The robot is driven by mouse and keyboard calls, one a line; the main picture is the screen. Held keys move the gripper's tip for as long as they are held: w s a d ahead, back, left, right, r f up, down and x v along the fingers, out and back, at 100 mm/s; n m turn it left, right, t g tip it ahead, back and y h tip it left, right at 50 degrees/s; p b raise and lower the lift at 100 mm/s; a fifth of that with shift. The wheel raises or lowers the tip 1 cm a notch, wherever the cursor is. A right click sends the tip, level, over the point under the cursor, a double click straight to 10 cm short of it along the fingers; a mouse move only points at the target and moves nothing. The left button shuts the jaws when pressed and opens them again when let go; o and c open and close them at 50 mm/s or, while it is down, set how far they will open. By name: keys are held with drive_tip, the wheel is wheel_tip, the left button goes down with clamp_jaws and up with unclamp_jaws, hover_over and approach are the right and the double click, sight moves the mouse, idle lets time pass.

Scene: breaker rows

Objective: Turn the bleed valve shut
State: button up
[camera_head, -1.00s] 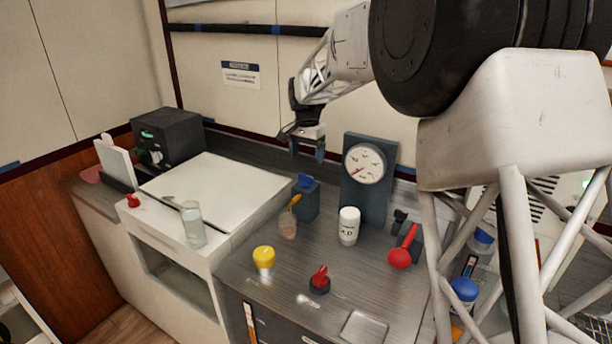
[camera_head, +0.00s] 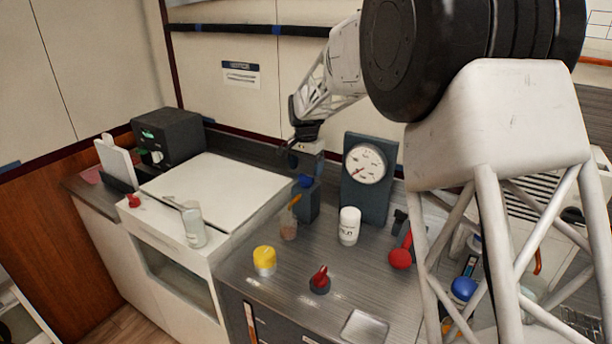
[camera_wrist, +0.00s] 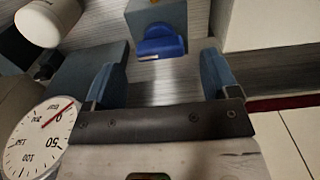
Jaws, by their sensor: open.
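A blue knob (camera_head: 305,181) sits on a blue-grey block (camera_head: 307,205) beside the gauge; I take it to be the bleed valve. In the wrist view the knob (camera_wrist: 160,42) has a raised grip bar lying roughly left to right. My gripper (camera_head: 306,160) is just above the block in the head view. In the wrist view my gripper (camera_wrist: 159,66) is open and empty, with the knob beyond the fingertips, roughly centred between them. The fingers appear apart from the knob. The gauge (camera_head: 364,164) has a white dial and red needle.
A red-ended lever (camera_head: 400,258) is at right. The white top (camera_head: 225,195) at left is mostly clear.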

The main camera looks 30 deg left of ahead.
sight(306, 175)
drive_tip(key=shift+f, duration=1.6)
drive_tip(key=c, duration=0.9)
